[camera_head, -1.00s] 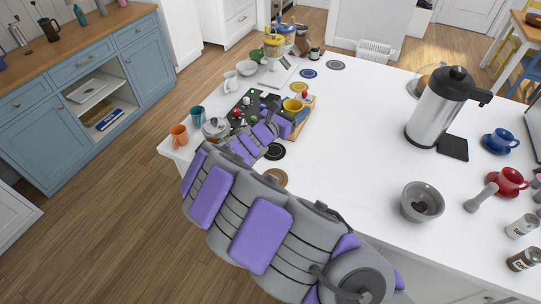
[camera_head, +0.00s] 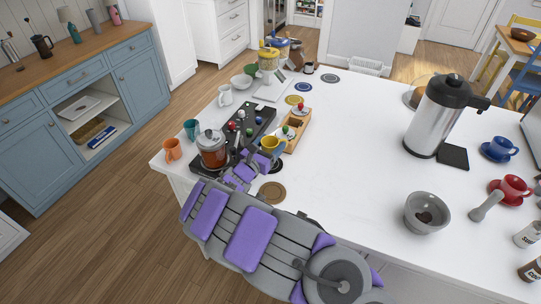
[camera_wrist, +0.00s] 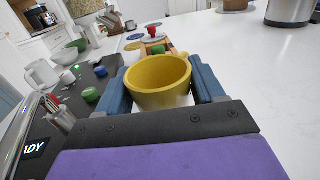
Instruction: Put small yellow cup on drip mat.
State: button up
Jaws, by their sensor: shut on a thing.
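The small yellow cup (camera_head: 270,144) is between the fingers of my gripper (camera_head: 258,154). In the wrist view the yellow cup (camera_wrist: 158,80) sits upright, mouth up, with the blue fingers of my gripper (camera_wrist: 160,88) shut on its two sides. Its base is hidden there by the gripper body. A flat black square mat (camera_head: 453,157) lies beside the steel dispenser (camera_head: 436,118), well to the right of my gripper.
A glass pot (camera_head: 212,150) stands close left of my gripper, with orange (camera_head: 172,150) and teal (camera_head: 191,129) cups beyond. A wooden tray (camera_head: 299,137) is just right of the cup. A brown coaster (camera_head: 272,191) lies nearer. The counter's middle is clear.

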jog(key=f+b, duration=0.1)
jog(key=f, duration=0.3)
jog(key=shift+d+f, duration=0.1)
jog(key=shift+d, duration=0.1)
jog(key=o, duration=1.1)
jog(key=shift+a, duration=0.1)
jog(key=shift+o, duration=0.2)
jog(key=p+v, duration=0.3)
jog(key=v, duration=0.9)
